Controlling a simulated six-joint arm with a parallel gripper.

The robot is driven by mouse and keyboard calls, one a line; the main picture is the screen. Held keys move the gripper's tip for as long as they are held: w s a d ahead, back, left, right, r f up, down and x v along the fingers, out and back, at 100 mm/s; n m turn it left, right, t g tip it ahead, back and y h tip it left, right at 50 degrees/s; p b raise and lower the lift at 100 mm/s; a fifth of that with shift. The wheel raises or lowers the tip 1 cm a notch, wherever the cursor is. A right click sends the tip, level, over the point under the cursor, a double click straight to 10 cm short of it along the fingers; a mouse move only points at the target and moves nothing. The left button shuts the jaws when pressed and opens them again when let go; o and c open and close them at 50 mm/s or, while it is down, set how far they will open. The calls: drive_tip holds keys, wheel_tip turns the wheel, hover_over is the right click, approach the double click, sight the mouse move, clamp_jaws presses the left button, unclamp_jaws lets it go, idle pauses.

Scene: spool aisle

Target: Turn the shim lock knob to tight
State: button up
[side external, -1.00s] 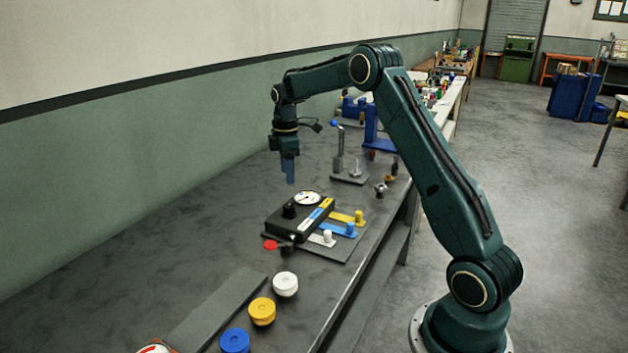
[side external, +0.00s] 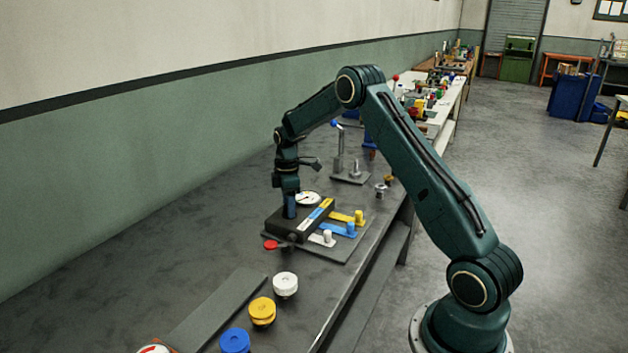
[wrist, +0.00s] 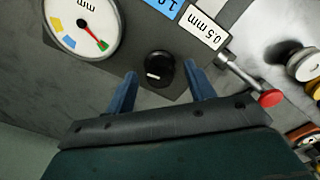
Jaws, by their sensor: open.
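The shim lock knob (wrist: 159,69) is round and black with a short white mark, on the dark gauge box (side external: 319,220). In the side external view my gripper (side external: 289,214) hides it. My gripper's blue fingers are open. In the wrist view they stand on either side of the knob, with visible gaps, so it is not clamped. The round white dial (wrist: 82,24) beside the knob has coloured segments. Its red needle points toward the green part.
A red-tipped rod (wrist: 269,98) sticks out from the box. White, blue and yellow shim tabs (side external: 343,229) lie at its right. White (side external: 285,284), yellow (side external: 262,311) and blue (side external: 235,341) spools stand nearer. A post with a blue-knobbed lever (side external: 338,150) stands behind.

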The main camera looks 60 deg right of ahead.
drive_tip(key=c, duration=1)
drive_tip(key=shift+m, duration=0.5)
drive_tip(key=m, duration=1.9)
drive_tip(key=shift+r, duration=0.1)
